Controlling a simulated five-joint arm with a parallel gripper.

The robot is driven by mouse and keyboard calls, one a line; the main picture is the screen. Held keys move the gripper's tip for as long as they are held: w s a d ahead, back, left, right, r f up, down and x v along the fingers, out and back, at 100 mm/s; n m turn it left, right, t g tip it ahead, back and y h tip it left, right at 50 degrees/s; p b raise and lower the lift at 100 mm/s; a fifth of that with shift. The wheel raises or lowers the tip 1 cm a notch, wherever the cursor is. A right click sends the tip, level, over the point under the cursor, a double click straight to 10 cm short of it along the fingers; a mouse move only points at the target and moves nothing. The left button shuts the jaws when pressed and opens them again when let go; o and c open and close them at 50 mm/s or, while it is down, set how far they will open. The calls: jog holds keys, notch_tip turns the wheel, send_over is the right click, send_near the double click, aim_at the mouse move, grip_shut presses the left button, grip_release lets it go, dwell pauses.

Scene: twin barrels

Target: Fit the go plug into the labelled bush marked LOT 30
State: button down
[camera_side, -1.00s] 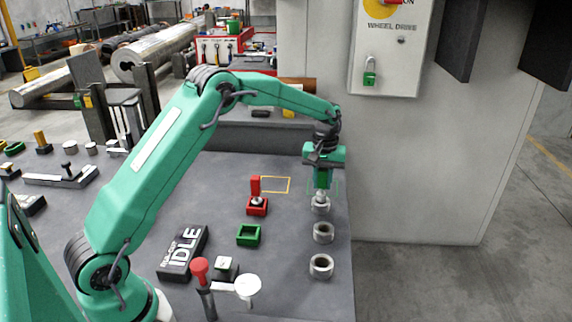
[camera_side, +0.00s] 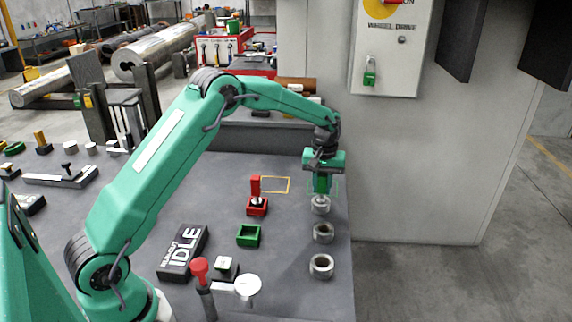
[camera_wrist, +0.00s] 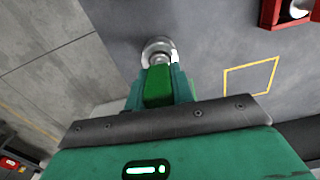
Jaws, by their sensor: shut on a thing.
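My gripper (camera_side: 321,186) is shut on the green-handled go plug, above the farthest of three grey ring-shaped bushes. In the wrist view the plug's green handle (camera_wrist: 158,86) sits between the jaws, and its metal end points at the bush (camera_wrist: 158,46). In the side view the plug stands about upright, its lower end at the mouth of that far bush (camera_side: 320,208); how deep it is in I cannot tell. The middle bush (camera_side: 323,233) and the near bush (camera_side: 321,266) stand with open bores. No LOT marking is readable on any bush.
A red-handled plug (camera_side: 255,188) stands in a red holder (camera_side: 257,208). A green square holder (camera_side: 248,236) is empty. A black IDLE sign (camera_side: 182,252) and a red-knobbed lever (camera_side: 200,270) stand nearer. A yellow outline (camera_side: 276,185) marks bare bench. A wall stands right of the bench.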

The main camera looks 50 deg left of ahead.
aim_at(323, 174)
jog(key=shift+f, duration=0.6)
jog(key=c, duration=1.1)
grip_release()
notch_tip(323, 174, up, 7)
jog(key=shift+r, duration=0.4)
